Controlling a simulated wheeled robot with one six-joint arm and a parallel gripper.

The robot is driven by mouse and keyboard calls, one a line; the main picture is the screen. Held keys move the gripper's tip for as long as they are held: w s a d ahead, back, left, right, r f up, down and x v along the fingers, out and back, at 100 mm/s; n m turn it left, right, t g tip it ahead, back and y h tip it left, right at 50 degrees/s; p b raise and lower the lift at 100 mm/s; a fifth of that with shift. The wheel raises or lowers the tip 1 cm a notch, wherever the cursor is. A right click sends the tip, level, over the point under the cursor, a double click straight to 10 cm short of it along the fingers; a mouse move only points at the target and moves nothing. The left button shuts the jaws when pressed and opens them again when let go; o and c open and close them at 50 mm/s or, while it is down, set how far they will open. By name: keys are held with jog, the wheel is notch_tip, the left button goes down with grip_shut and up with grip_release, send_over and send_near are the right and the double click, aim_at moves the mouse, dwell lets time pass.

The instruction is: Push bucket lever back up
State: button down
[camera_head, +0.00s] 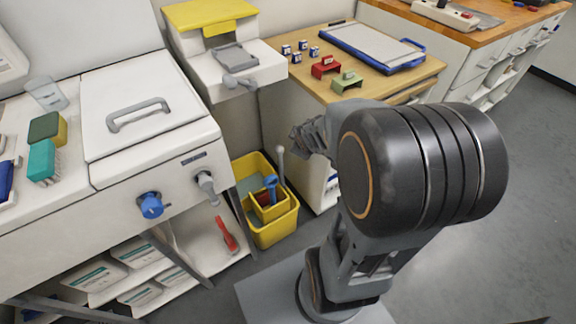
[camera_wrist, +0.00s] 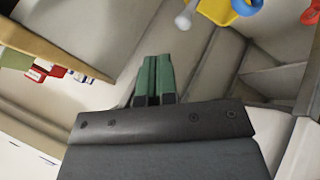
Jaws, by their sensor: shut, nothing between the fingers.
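The yellow bucket (camera_head: 272,233) stands on the floor between the white counter and the wooden-topped cabinet. A pale rod with a round knob (camera_head: 280,152), which looks like its lever, rises nearly upright at its back right side. In the wrist view the knob (camera_wrist: 184,21) shows at the top edge beside a bit of the yellow bucket (camera_wrist: 214,10). My gripper (camera_head: 308,138) is above and to the right of the knob in the picture, apart from it. In the wrist view its green fingers (camera_wrist: 154,78) are shut and empty.
A blue part (camera_head: 270,184) and a smaller yellow box sit in the bucket. The white counter with a blue knob (camera_head: 150,205) is at left. The wooden-topped cabinet (camera_head: 380,88) with small boxes and a blue-framed tray is behind. Open grey floor lies at right.

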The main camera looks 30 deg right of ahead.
jog(key=w+d+f+n+t+y+b, duration=0.1)
jog(key=d+f+n+t+b, duration=0.2)
jog(key=f, duration=0.4)
jog(key=w+d+f+n+t+y+b, duration=0.1)
jog(key=d+f+n+y, duration=0.1)
jog(key=f+n, duration=0.35)
jog(key=n+t+y+b, duration=0.5)
jog(key=n, duration=0.1)
send_near(281, 158)
jog(key=b+x, duration=0.1)
jog(key=x, duration=0.6)
jog(key=shift+w+f, duration=0.1)
jog(key=shift+w, duration=0.2)
